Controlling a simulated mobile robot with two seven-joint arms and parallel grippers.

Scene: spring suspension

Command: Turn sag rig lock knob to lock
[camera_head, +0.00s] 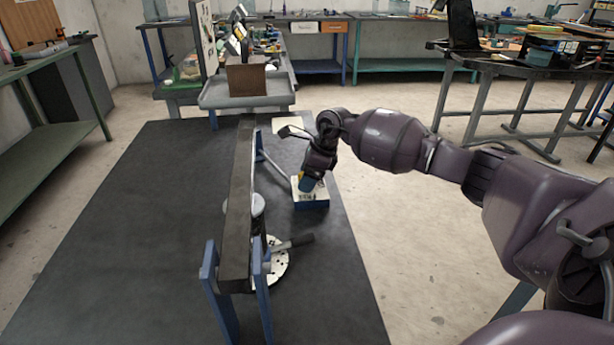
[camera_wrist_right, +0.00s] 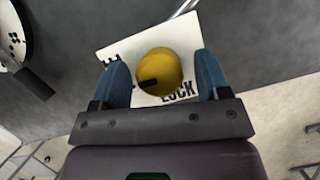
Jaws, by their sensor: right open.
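The yellow lock knob (camera_wrist_right: 160,68) sits on a white plate (camera_wrist_right: 112,38) in the right wrist view. The black mark on the knob lies on its lower-left side. The word "LOCK" is printed below and right of the knob; other lettering at the upper left is partly hidden by a finger. My right gripper (camera_wrist_right: 161,62) is open, with one blue finger on each side of the knob; contact cannot be told. In the head view my right gripper (camera_head: 308,182) is low over the blue box (camera_head: 311,203) with the white top, and mostly hides the knob. My left gripper is out of view.
A long dark beam (camera_head: 238,200) on blue posts stands left of the box. A white round plate (camera_head: 277,264) with a dark-gripped lever (camera_head: 293,243) lies near its base. The dark mat (camera_head: 120,235) is clear to the left. A grey cart (camera_head: 246,101) stands behind.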

